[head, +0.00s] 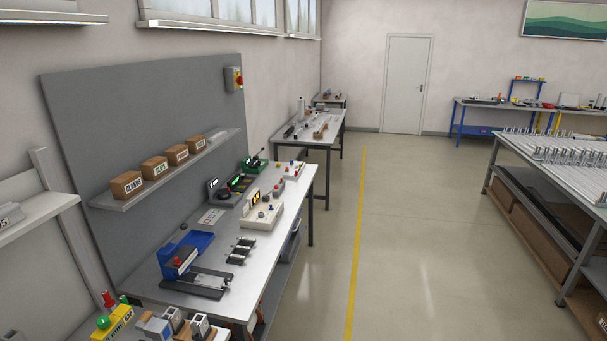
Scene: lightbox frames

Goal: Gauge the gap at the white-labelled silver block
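Neither of my grippers shows in the head view. Small silver blocks stand at the bottom left edge, one (200,326) with a pale top and dark markings, another (155,328) bluish beside it. A grey block (10,214) with a pale label lies on the shelf at the far left. I cannot tell which one is the white-labelled silver block, and no gap can be made out at this size. A yellow box (114,324) with dark lettering, a green knob and a red lamp stands left of the small blocks.
A steel workbench (180,296) holds a blue device (186,250), a cream box (262,208) and dark fixtures (241,249). A shelf (165,172) above carries labelled cardboard boxes. Open floor (420,240) with a yellow line (357,230) lies right of it. Another bench (555,160) stands at right.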

